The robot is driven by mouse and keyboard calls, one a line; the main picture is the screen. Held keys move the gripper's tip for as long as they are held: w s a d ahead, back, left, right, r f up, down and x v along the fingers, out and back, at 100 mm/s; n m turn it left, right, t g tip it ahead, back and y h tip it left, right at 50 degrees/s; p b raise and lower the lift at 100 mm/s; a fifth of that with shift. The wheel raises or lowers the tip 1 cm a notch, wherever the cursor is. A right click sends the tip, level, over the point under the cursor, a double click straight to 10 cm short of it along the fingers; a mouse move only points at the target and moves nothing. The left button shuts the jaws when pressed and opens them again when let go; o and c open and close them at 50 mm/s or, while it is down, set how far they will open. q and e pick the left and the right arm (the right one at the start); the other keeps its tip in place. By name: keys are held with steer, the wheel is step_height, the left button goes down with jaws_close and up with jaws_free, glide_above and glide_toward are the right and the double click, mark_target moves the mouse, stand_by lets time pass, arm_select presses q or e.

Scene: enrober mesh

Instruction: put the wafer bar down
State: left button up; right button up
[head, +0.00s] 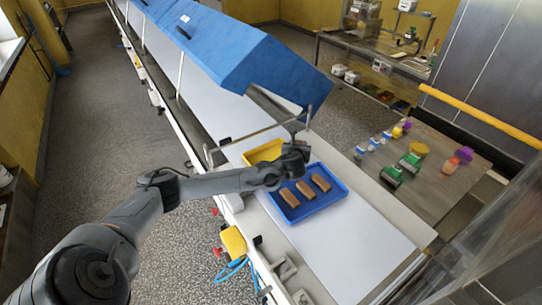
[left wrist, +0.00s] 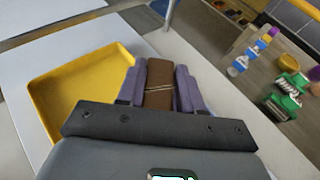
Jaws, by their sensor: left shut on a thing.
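My left gripper (head: 303,149) is over the belt, at the right end of the yellow tray (head: 262,153) and the far side of the blue tray (head: 334,198). In the left wrist view its two purple fingers (left wrist: 160,82) are shut on a brown wafer bar (left wrist: 158,73) with pale stripes across it. The held bar is hard to make out in the head view. The yellow tray looks empty in the left wrist view (left wrist: 48,98), left of the fingers. Three brown bars (head: 305,191) lie side by side in the blue tray. My right gripper is not in view.
The white belt (head: 350,250) is clear in front of the blue tray. A blue hood (head: 230,50) covers the belt behind. A side table (head: 430,190) at right holds green-and-white items (head: 391,175), small bottles and a purple-topped container (head: 464,155).

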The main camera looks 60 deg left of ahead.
arm_select(q)
steer(key=p, duration=0.1)
glide_above(273, 160)
step_height(273, 160, down, 7)
steer(key=shift+r, duration=0.2)
steer(key=shift+f, duration=1.95)
steer(key=shift+w, duration=0.1)
steer(key=shift+f, duration=0.2)
steer(key=o, duration=0.8)
steer(key=shift+r, duration=0.2)
